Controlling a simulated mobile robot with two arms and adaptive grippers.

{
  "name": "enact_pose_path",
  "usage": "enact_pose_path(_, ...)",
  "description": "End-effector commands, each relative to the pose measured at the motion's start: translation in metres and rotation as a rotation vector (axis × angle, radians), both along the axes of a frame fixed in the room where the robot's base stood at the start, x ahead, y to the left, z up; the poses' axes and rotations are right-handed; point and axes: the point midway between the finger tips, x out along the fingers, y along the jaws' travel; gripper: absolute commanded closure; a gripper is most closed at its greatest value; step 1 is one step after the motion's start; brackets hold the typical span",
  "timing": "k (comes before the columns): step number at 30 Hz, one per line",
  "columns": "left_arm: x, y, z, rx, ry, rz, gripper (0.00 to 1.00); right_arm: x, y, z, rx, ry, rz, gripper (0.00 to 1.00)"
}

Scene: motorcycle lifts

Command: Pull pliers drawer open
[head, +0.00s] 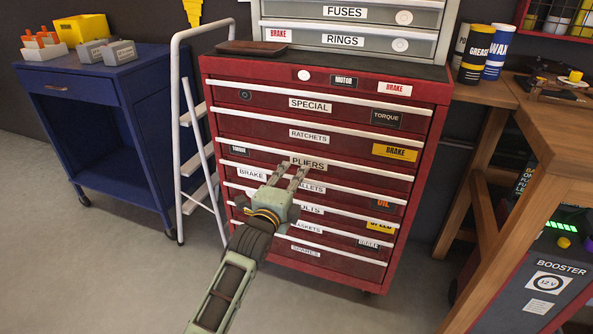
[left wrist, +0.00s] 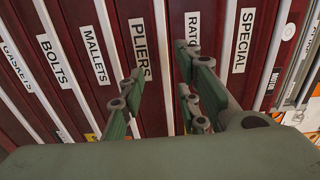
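The red tool chest (head: 222,85) has several labelled drawers with white handle strips, all looking shut. The pliers drawer (head: 345,170) is in the middle, its PLIERS label just under its strip. My left gripper (head: 292,172) is in front of that drawer, fingers pointing at it. In the left wrist view the chest appears turned on its side. There my left gripper (left wrist: 162,80) is open, with the pliers drawer's strip (left wrist: 163,55) showing between its fingers. I cannot tell whether the fingers touch it. The PLIERS label (left wrist: 140,48) is beside one finger. My right gripper is not in view.
A white step ladder (head: 178,120) and a blue cart (head: 75,85) stand left of the chest. A wooden workbench (head: 550,125) stands close on the right, with a booster unit (head: 540,285) below. The grey floor in front of the chest is clear.

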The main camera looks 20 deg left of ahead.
Motion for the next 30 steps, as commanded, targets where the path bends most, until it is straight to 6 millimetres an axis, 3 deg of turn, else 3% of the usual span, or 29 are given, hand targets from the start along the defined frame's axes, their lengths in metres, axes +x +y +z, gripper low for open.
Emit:
enact_pose_path(8,0.032,-0.001,0.005,0.011,-0.013,0.001,0.70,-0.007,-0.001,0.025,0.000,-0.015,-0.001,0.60)
enact_pose_path(15,0.067,-0.002,0.004,0.010,-0.011,0.000,0.70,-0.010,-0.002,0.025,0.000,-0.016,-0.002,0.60)
enact_pose_path(28,0.078,-0.002,0.005,0.011,-0.010,0.000,0.70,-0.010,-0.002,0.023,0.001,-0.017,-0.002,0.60)
enact_pose_path(30,0.078,-0.002,0.005,0.010,-0.010,0.000,0.74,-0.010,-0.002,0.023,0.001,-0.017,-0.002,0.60)
